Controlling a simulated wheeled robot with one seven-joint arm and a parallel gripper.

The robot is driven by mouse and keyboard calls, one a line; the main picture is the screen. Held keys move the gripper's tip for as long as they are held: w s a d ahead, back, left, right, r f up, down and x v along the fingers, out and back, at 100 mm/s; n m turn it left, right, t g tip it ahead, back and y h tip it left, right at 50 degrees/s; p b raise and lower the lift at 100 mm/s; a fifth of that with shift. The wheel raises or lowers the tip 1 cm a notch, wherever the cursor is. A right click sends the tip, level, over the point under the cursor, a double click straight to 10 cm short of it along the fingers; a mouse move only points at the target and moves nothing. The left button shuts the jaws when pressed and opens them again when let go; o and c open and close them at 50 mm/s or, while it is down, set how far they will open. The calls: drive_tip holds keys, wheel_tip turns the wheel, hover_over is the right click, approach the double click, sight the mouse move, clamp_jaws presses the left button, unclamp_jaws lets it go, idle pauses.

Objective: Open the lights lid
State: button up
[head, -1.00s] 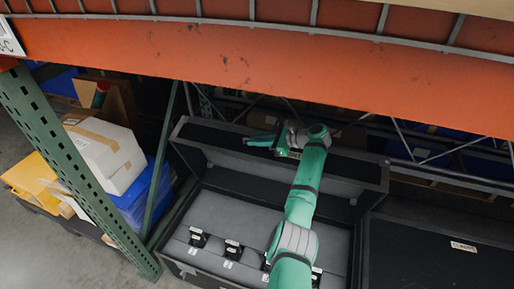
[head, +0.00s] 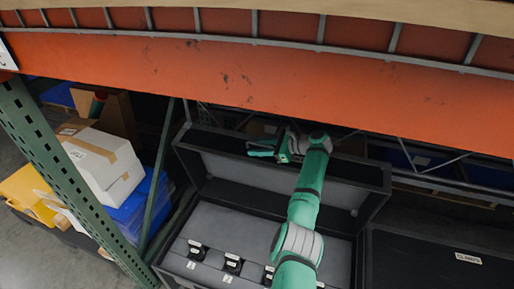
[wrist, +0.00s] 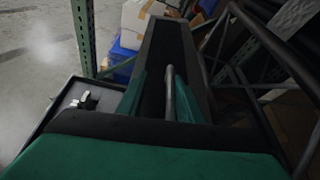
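A black case with grey lining stands open under the orange beam, with its raised lid (head: 230,171) along the back. I take this as the lights lid, though I see no label naming it. In the wrist view the lid's dark face (wrist: 169,45) runs away from me. My gripper (head: 262,149) is at the top of the raised lid, left of its middle. Its green fingers (wrist: 158,98) look apart, with a grey bar (wrist: 170,90) showing between them. I cannot tell whether they touch the lid. Several small black items (head: 233,263) sit in the case.
A closed black case (head: 430,262) whose label seems to read "CLAMPS" stands at the right. The orange beam (head: 250,75) crosses above. A green rack post (head: 60,160) stands at left, with a white box (head: 100,165) and blue bin (head: 140,205) beyond.

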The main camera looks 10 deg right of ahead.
drive_tip(key=shift+r, duration=0.15)
drive_tip(key=shift+s+d+r, duration=0.2)
drive_tip(key=shift+d, duration=0.35)
drive_tip(key=v, duration=0.9)
drive_tip(key=shift+f, duration=0.1)
drive_tip(key=shift+s+d+r, duration=0.2)
drive_tip(key=shift+s+d, duration=0.05)
drive_tip(key=shift+s, duration=0.05)
drive_tip(key=shift+w, duration=0.1)
